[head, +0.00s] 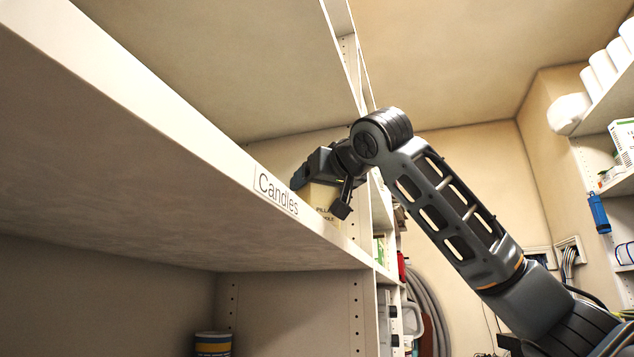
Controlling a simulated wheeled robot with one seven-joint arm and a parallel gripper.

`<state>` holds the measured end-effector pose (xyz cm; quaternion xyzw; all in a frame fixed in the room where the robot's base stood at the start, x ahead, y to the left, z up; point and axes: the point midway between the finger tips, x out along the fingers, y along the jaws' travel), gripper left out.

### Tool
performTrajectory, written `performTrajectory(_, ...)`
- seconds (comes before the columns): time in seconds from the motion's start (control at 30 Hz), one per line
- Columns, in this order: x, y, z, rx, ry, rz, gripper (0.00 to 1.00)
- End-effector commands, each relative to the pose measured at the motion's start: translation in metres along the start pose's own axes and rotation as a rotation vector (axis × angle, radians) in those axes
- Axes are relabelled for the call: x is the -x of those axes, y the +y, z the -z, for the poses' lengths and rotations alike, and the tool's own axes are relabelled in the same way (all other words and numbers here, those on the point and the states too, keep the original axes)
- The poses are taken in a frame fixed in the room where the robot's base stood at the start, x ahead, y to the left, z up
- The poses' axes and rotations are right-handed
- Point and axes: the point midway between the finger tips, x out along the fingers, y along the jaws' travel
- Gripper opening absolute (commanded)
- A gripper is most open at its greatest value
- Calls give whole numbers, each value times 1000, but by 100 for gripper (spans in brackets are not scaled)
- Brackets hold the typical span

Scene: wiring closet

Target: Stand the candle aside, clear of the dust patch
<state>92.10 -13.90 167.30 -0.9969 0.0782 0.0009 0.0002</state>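My gripper (322,188) is at the far end of the shelf marked "Candles" (277,191), just above the shelf's front edge. One dark finger part hangs down at its right and a dark part shows at its left. A cream item with partly readable print, perhaps "PILLAR" (325,213), stands on that shelf behind or between these parts. I cannot tell whether it is the candle or a box, or whether my gripper touches it. The shelf's top surface is hidden from this low view, so no dust patch shows.
The upright shelf panel (354,215) stands close to the right of my gripper. A dark tin with a yellow band (213,344) stands on the lower shelf. Coiled grey hose (432,305) hangs beyond. Shelves with white rolls (603,68) are at the right.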

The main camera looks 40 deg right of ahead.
Motion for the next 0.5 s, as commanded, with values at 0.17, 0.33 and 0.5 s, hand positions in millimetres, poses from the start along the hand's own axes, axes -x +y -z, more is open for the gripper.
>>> performTrajectory(0.17,1,0,2,0,4,0,0)
performTrajectory(0.33,1,0,-2,0,4,1,0)
performTrajectory(0.5,0,0,-2,0,1,0,92)
